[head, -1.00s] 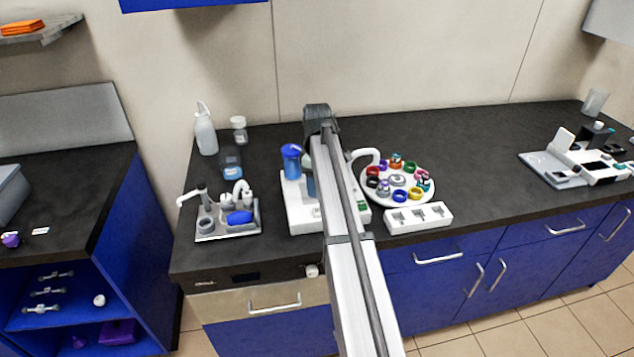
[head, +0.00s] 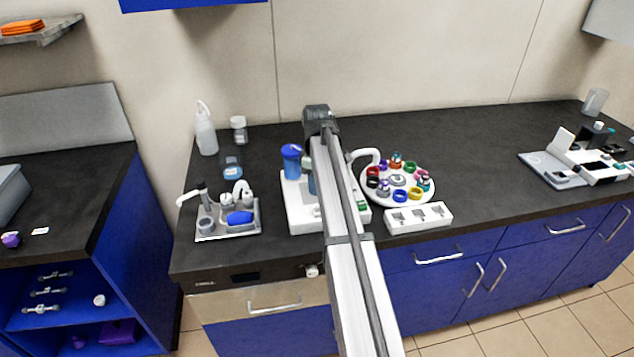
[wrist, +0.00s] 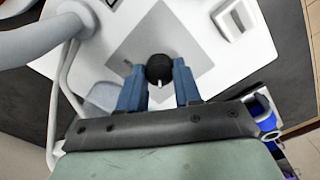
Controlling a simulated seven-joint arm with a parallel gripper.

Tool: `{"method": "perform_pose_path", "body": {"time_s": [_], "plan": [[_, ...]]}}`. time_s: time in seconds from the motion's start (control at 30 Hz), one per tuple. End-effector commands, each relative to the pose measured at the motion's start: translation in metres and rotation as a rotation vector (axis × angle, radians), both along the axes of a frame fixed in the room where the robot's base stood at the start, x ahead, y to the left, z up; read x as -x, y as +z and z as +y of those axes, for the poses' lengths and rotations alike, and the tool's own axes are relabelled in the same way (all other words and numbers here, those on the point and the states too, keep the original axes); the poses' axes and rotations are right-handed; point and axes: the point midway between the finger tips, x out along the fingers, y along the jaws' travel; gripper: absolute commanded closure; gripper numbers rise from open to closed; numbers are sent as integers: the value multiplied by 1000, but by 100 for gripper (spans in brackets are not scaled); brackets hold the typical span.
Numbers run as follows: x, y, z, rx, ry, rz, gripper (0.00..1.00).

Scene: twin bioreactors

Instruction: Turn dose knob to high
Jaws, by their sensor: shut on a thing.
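In the wrist view, a round black knob (wrist: 159,67) sits on a grey square panel (wrist: 185,35) of a white unit. A short white pointer mark on the knob points to the bottom of the picture. My gripper (wrist: 160,74) has its two blue fingers on either side of the knob and is shut on it. No dose labels can be read.
A thick pale tube (wrist: 35,40) crosses the wrist view's upper left. A round tray (head: 372,196) of coloured rings and a white block (head: 418,218) stand close on the right.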

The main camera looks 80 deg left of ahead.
Motion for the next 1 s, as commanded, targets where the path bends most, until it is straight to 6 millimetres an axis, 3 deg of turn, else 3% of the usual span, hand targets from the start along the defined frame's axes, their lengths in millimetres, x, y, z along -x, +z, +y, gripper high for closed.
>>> {"method": "perform_pose_path", "body": {"time_s": [0.37,1.0], "plan": [[0,0,0,0,-110,0,97],[0,0,1,0,-688,0,97]]}}
